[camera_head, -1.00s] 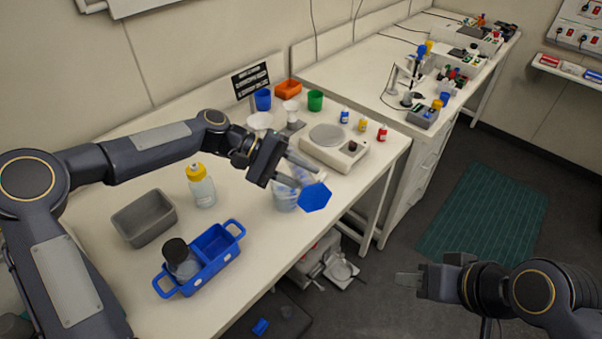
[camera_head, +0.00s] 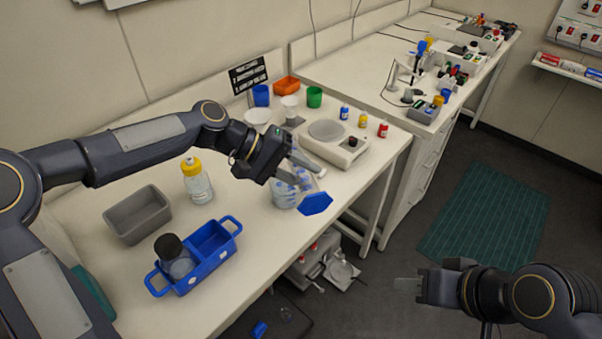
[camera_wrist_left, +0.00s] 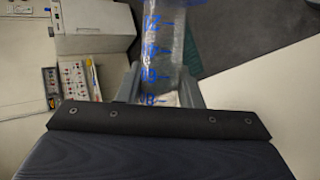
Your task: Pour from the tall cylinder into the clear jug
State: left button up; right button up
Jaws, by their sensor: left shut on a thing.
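The tall cylinder is clear with blue markings and a blue hexagonal base (camera_head: 316,204). My left gripper (camera_head: 300,172) is shut on the tall cylinder, which is tilted steeply with its base towards the table's front edge. In the left wrist view the cylinder (camera_wrist_left: 164,50) runs up between the two fingers (camera_wrist_left: 160,88). The clear jug (camera_head: 284,194) stands on the table just below and behind the gripper, partly hidden by it and the cylinder. I cannot tell whether liquid is flowing. My right gripper (camera_head: 408,288) is over the floor, away from the table; its opening is unclear.
A blue carrier (camera_head: 212,262) with a dark-capped bottle (camera_head: 176,256), a grey bin (camera_head: 138,214) and a yellow-capped bottle (camera_head: 197,182) stand at left. A scale (camera_head: 334,150) stands behind the gripper. Small bottles and coloured cups line the back.

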pick_arm(q)
jog(key=shift+f+b, duration=0.35)
jog(key=shift+b, duration=0.1)
jog(key=shift+f+m+t+y+b, duration=0.4)
jog(key=shift+f+m+t+b, duration=0.3)
jog(key=shift+b, duration=0.9)
